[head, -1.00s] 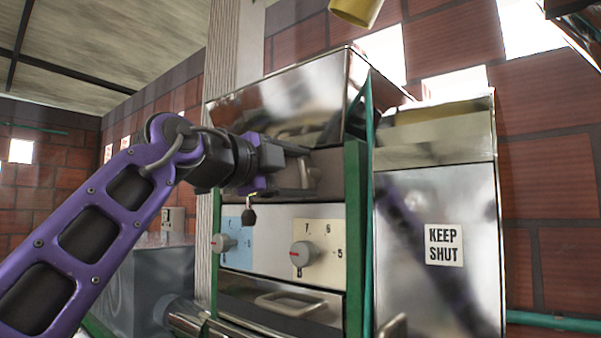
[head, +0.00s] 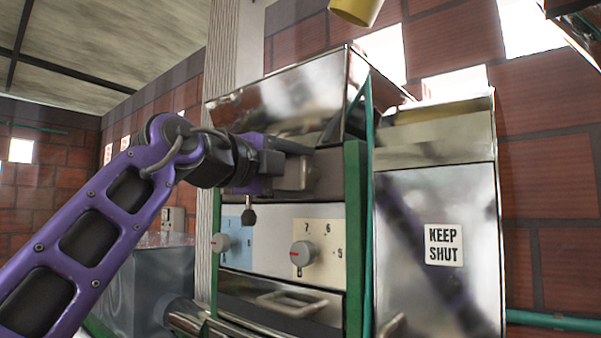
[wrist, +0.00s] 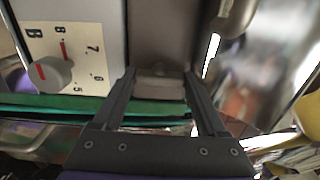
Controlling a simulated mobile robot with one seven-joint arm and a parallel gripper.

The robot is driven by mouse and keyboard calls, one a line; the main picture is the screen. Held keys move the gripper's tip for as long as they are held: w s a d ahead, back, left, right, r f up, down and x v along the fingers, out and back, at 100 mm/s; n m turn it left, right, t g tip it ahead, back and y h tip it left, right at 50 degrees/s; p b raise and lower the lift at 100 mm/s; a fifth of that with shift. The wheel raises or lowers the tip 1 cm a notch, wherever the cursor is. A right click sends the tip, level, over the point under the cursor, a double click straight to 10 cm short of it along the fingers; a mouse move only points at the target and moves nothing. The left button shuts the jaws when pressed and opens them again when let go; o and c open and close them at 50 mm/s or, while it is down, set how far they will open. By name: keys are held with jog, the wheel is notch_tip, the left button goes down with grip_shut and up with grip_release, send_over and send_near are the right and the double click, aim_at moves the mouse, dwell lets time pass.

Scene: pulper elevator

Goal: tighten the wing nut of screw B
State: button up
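The cream dial plate (wrist: 75,52) marked B, with several numbers, shows at the upper left of the wrist view. Its round grey knob (wrist: 52,74) has a red pointer. In the head view the same knob (head: 304,253) sits on the panel below and right of my gripper (head: 298,172). In the wrist view my gripper (wrist: 160,74) has its two fingers apart, over the metal face beside the plate. No wing nut is clearly visible.
Green uprights (head: 356,240) frame the machine's right side. A drawer-like handle (head: 291,303) is below. The metal door (head: 436,210) at right bears a KEEP SHUT sign (head: 444,245).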

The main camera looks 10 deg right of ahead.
jog(key=o, duration=0.4)
jog(key=shift+c, duration=0.2)
jog(key=v, duration=1.7)
jog(key=shift+s+a, duration=0.15)
jog(key=x, duration=1.7)
